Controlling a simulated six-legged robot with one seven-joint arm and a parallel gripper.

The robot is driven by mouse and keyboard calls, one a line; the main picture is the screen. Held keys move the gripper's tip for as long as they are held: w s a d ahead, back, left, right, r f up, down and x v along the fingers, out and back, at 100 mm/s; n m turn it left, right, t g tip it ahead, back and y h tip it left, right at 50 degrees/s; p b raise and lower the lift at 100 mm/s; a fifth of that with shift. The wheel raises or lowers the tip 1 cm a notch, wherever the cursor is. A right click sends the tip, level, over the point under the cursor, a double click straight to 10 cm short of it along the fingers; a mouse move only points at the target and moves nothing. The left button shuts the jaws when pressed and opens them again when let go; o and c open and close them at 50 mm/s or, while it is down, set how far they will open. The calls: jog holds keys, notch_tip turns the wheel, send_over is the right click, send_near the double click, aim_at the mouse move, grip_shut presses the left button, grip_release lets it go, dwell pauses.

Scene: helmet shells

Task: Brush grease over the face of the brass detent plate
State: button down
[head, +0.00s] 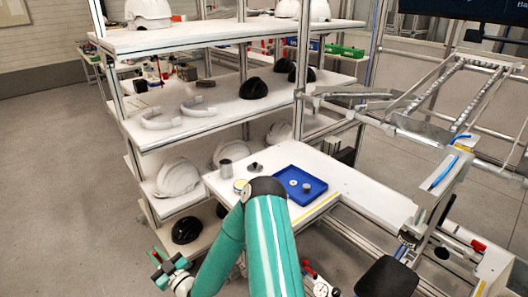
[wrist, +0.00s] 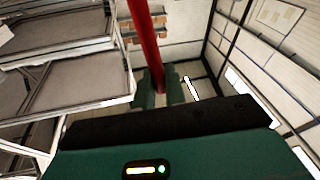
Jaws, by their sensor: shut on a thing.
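My gripper (wrist: 161,88) is shut on a red handle (wrist: 146,40), a long straight rod that runs up out of the wrist view. The handle's far end is out of view, so I cannot see bristles or grease. In the head view my gripper (head: 165,266) is low at the left, off the bench and well apart from the blue tray (head: 318,194). Two small round parts (head: 293,184) lie in that tray. A small yellowish round thing (head: 240,186) is on the bench, partly beside my arm. I cannot tell which piece is the brass detent plate.
A grey cup (head: 225,168) and a small dark knobbed thing (head: 256,168) stand on the white bench (head: 345,187). Shelves with white and black helmet shells (head: 177,177) rise behind at the left. A metal frame (head: 440,125) stands at the right. The floor at the left is clear.

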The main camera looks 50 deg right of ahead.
jog(key=s+d+r+m+g+h, duration=0.1)
jog(key=d+r+h, duration=0.1)
jog(key=d+r, duration=0.45)
jog(key=s+d+r+m+h, duration=0.1)
jog(key=s+d+r+m, duration=0.15)
jog(key=d, duration=0.75)
jog(key=s+d+r+m+g+h, duration=0.1)
jog(key=d+r+h, duration=0.1)
jog(key=d+r, duration=0.45)
jog(key=s+d+r+m+g+h, duration=0.3)
jog(key=s+d+r+m+h, duration=0.1)
jog(key=s+d+r, duration=0.6)
jog(key=d+r+h, duration=0.1)
jog(key=d+r, duration=0.1)
jog(key=d, duration=0.2)
jog(key=shift+s+m+g, duration=0.3)
jog(key=shift+s+m, duration=0.05)
jog(key=shift+s, duration=0.05)
